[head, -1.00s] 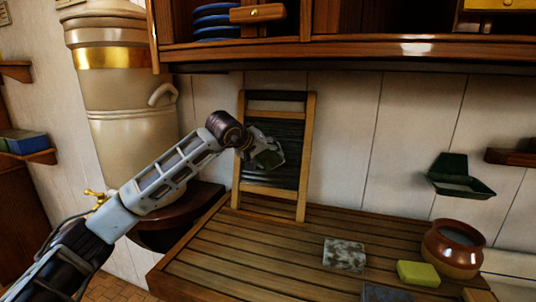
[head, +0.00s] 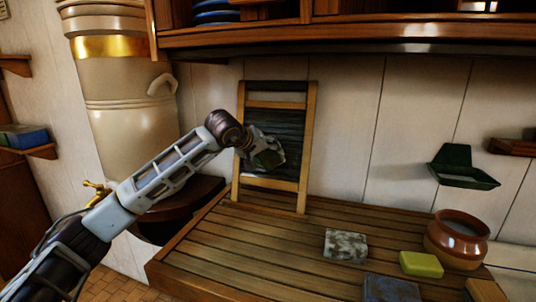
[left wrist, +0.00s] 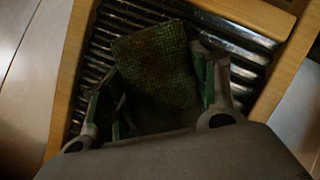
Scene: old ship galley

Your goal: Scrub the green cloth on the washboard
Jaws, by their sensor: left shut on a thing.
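The washboard (head: 299,145) has a pale wooden frame and dark ribs. It stands upright on the slatted counter, leaning against the wall. My left gripper (head: 266,154) is in front of its ribbed face and shut on the green cloth. The left wrist view shows the cloth (left wrist: 158,65) as a dark green, coarse woven piece with brownish patches, between the two fingers (left wrist: 160,95). It lies over the metal ribs (left wrist: 130,22); I cannot tell if it presses on them. In the head view the cloth is small and partly hidden by the gripper. My right gripper is out of view.
On the slatted counter (head: 240,245) are a mottled grey block (head: 345,245), a yellow-green sponge (head: 421,264), a dark slab (head: 390,290) and a brown pot (head: 457,240). A green dish (head: 462,172) hangs on the wall. A shelf (head: 400,47) overhangs the counter.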

